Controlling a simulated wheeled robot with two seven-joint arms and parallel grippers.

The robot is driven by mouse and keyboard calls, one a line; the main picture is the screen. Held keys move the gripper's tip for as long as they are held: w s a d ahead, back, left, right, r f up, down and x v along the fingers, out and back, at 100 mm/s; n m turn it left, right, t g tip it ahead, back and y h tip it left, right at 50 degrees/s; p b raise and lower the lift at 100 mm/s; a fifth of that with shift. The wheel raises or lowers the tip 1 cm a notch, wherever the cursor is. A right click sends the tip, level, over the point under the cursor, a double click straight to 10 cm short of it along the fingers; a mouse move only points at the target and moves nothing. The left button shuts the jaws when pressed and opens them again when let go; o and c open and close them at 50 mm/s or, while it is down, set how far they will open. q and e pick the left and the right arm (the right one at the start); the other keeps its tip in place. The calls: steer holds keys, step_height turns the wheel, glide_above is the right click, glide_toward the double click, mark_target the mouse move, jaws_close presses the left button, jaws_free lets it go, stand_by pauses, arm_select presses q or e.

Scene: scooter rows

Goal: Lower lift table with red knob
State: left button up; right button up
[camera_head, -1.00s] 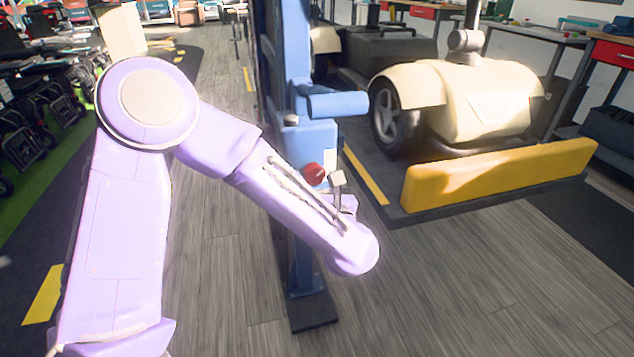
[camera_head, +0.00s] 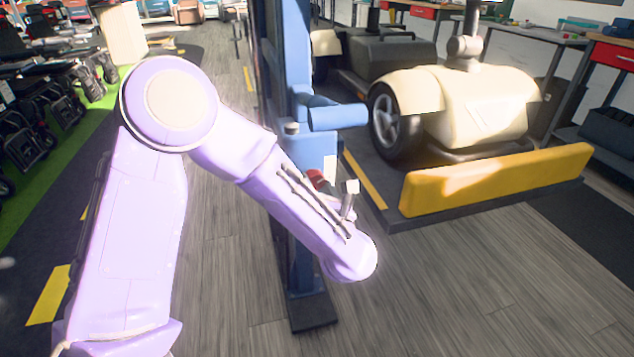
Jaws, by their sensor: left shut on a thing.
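The lift table (camera_head: 441,215) is a dark low platform at the right, with a yellow end board (camera_head: 495,178) along its near edge. A cream scooter (camera_head: 478,103) stands on it. A blue post (camera_head: 287,55) rises beside it, with a blue control box (camera_head: 313,148) on its side. The red knob (camera_head: 316,178) is on the box, mostly hidden behind my lilac left arm. My left gripper (camera_head: 345,200) is at the knob, shut on it; its fingers are largely hidden by the wrist. My right gripper is out of view.
Wheeled mobility aids (camera_head: 35,110) stand in a row at the left on green flooring. Workbenches (camera_head: 545,45) with red drawers line the back right. The grey wood-look floor (camera_head: 450,290) in front of the lift is clear.

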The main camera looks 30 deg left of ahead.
arm_select(q)
steer(key=m+p, duration=0.1)
steer(key=m, duration=0.1)
steer(key=m+p, duration=0.3)
steer(key=m, duration=0.1)
steer(key=shift+r+m+p, duration=0.3)
steer(key=m+p, duration=0.2)
steer(key=m, duration=0.1)
steer(key=shift+f+m+p, duration=0.15)
steer(key=shift+m+p, duration=1.05)
steer(key=shift+m, duration=0.4)
steer(key=o, duration=1)
steer(key=shift+o, duration=0.2)
steer(key=v, duration=1)
steer(key=shift+s+d, duration=0.15)
steer(key=shift+s, duration=0.15)
